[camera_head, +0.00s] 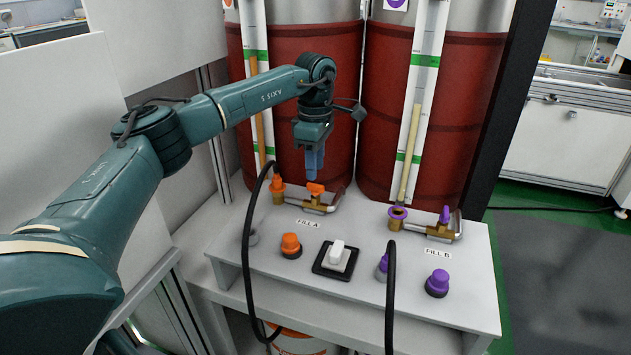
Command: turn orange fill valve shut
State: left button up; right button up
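The orange fill valve (315,188) is a small orange handle on a brass body with a bent pipe, above the FILL A label (308,224). It sits on the back left of the white bench, in front of a red tank. My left gripper (314,178) comes in from the upper left and points straight down, its blue fingertips just above the orange handle in the picture. Whether they touch it is unclear. The fingers overlap in this view, so their opening cannot be judged. My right gripper is not in view.
A purple valve (444,215) stands to the right by FILL B. An orange knob (291,245), a white rocker switch (336,254) and a purple knob (437,283) are on the bench top (460,305). Black hoses (246,250) arch at the front. Tall red tanks (400,90) stand behind.

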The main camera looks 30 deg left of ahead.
aim_at(315, 184)
pick_arm(q)
jog(key=shift+f, duration=2.25)
grip_shut()
